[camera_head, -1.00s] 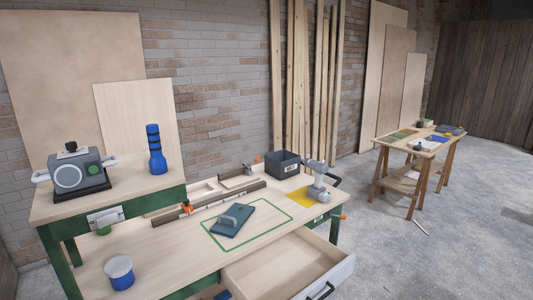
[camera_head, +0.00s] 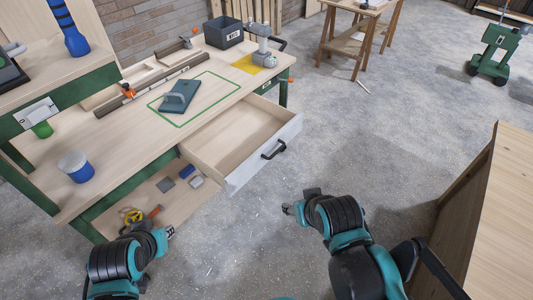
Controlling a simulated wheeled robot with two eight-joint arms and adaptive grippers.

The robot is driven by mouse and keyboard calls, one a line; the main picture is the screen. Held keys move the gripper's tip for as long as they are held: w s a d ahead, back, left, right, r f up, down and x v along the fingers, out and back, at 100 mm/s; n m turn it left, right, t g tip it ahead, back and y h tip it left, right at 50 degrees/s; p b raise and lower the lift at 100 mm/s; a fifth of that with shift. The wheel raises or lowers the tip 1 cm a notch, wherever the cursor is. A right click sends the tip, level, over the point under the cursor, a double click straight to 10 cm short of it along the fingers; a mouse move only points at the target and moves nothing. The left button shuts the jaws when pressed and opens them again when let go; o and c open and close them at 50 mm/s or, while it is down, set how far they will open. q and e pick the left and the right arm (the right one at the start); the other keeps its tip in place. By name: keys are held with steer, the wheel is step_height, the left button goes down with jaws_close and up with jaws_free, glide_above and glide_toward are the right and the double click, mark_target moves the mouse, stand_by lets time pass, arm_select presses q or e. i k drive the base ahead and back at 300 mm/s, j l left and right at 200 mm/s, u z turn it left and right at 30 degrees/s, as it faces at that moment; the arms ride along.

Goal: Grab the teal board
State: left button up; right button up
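The teal board (camera_head: 187,90), a dark blue-teal slab with a grey handle on top, lies flat on the workbench inside a green outlined rectangle. My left gripper (camera_head: 170,232) is low at the bottom left, in front of the bench and well apart from the board. My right gripper (camera_head: 287,209) is over the floor in front of the open drawer, also apart from the board. Both grippers are small and angled away, so their finger opening is unclear.
An open, empty drawer (camera_head: 240,140) juts from the workbench (camera_head: 125,150) toward me. A long level (camera_head: 165,80), a grey bin (camera_head: 223,32), a power drill (camera_head: 262,45) and a blue-white tub (camera_head: 76,167) stand around the board. A wooden cabinet (camera_head: 500,220) is at right.

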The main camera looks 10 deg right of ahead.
mark_target(177, 101)
steer(key=u, duration=0.45)
steer(key=i+l+u, duration=0.4)
steer(key=l, duration=0.15)
steer(key=i+l+u, duration=0.2)
steer(key=l+u, duration=0.15)
steer(key=l, duration=0.3)
steer(key=i+l, duration=0.15)
steer(key=l, duration=0.2)
steer(key=i+l, duration=0.15)
steer(key=l, duration=0.15)
steer(key=i+l, duration=0.1)
steer(key=l, duration=0.25)
steer(key=i+u, duration=0.05)
